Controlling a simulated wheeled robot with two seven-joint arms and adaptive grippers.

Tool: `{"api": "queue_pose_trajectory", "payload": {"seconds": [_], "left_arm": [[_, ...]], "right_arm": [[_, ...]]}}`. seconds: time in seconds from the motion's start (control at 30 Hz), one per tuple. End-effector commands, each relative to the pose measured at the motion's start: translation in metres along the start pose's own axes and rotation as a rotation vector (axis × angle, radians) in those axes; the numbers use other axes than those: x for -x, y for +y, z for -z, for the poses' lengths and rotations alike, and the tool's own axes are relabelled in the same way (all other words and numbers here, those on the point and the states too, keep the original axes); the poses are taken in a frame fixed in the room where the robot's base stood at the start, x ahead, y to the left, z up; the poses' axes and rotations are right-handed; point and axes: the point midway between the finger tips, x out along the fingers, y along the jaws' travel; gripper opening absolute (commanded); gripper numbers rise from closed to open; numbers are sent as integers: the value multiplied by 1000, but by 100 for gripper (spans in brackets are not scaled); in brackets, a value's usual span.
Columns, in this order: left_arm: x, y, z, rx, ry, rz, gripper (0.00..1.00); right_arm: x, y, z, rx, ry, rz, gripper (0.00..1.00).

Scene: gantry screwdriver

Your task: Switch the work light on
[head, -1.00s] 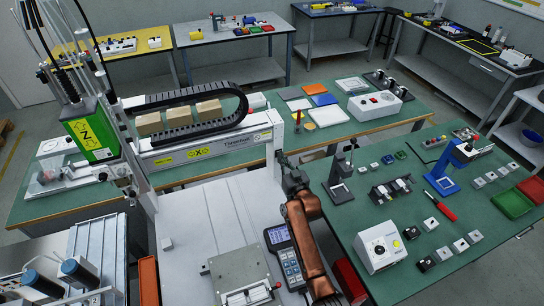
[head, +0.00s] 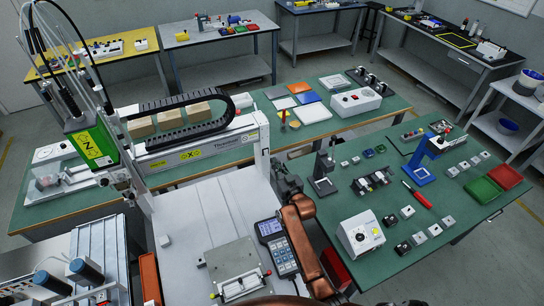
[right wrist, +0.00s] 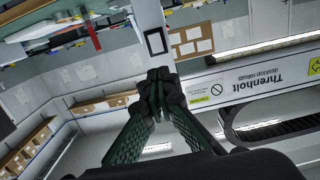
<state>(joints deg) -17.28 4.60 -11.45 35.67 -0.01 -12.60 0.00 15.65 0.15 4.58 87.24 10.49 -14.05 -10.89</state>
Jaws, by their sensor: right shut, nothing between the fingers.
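My right gripper (head: 277,166) is at the right end of the white gantry beam (head: 215,145), beside the beam's end post. In the right wrist view its dark fingers (right wrist: 161,76) are shut and empty. Their tips point toward a white post (right wrist: 149,14) that carries a dark-framed square (right wrist: 155,42); I cannot tell whether this is a switch, and contact cannot be made out. No lit lamp can be picked out as the work light. A dark stand (head: 325,168) and a blue stand (head: 430,155) are on the right green bench. My left gripper is not in view.
A handheld keypad (head: 278,248) lies beside my right arm on the white machine bed (head: 205,215). A white control box (head: 360,235), small blocks and a red screwdriver (head: 420,198) are on the right bench. A second white box (head: 356,102) stands on the back bench.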

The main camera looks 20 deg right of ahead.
Motion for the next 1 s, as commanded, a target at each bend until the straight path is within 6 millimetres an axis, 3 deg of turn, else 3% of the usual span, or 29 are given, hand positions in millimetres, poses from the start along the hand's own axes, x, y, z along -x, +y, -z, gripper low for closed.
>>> {"api": "queue_pose_trajectory", "payload": {"seconds": [0.2, 0.37, 1.0], "left_arm": [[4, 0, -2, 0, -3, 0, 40], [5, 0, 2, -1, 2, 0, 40], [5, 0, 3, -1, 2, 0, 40]], "right_arm": [[45, -1, 1, -1, -3, 1, 0], [62, 0, 1, -2, -5, 1, 0], [68, -1, 2, -2, -4, 1, 0]]}}
